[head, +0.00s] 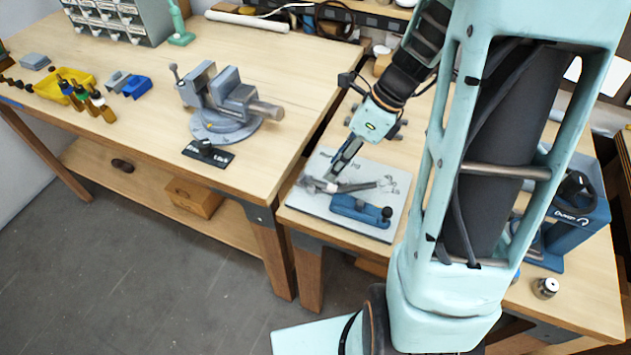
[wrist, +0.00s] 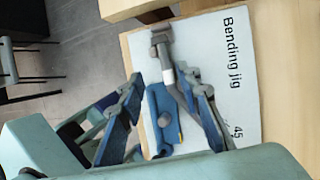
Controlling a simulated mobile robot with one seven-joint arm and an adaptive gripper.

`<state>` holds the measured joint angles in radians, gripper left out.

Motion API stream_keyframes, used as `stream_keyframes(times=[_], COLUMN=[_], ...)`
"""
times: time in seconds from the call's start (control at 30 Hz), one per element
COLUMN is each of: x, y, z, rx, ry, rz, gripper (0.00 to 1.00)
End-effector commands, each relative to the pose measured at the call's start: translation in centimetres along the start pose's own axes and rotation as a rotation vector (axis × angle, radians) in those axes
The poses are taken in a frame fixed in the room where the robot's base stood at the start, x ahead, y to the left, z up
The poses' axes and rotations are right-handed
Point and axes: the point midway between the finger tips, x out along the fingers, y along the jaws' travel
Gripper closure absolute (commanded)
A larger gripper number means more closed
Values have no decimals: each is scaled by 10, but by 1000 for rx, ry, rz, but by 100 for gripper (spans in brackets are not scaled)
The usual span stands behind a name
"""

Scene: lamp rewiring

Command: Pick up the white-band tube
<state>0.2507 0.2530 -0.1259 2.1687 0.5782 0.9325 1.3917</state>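The white-band tube (wrist: 168,76) is a grey, dark-ended tube with a white band. It lies on the bending jig board (wrist: 232,75), beside the blue block (wrist: 160,120), in the wrist view. In the head view the tube (head: 330,186) shows small on the pale board (head: 315,205), just behind the blue block (head: 358,210). My gripper (wrist: 164,84) is open, with one finger on each side of the tube and block in the wrist view. In the head view my gripper (head: 336,176) is low over the board, close to the tube. I cannot tell whether a finger touches it.
A blue machine (head: 575,220) and a small jar (head: 545,287) are at the right. A gap separates the two benches.

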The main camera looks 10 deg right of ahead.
Motion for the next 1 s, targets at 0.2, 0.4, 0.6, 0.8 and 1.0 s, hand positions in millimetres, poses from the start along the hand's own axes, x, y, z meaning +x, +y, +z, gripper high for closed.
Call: stream_keyframes(times=[0.2,0.4,0.6,0.8,1.0], x=[18,47,58,58,57], y=[-2,-7,-7,-7,-7], z=[-4,-10,-9,-9,-9], rx=[1,0,-3,-2,-2], ry=[2,2,2,1,1], rz=[3,3,-1,-1,-1], gripper=[68,68,68,72,94])
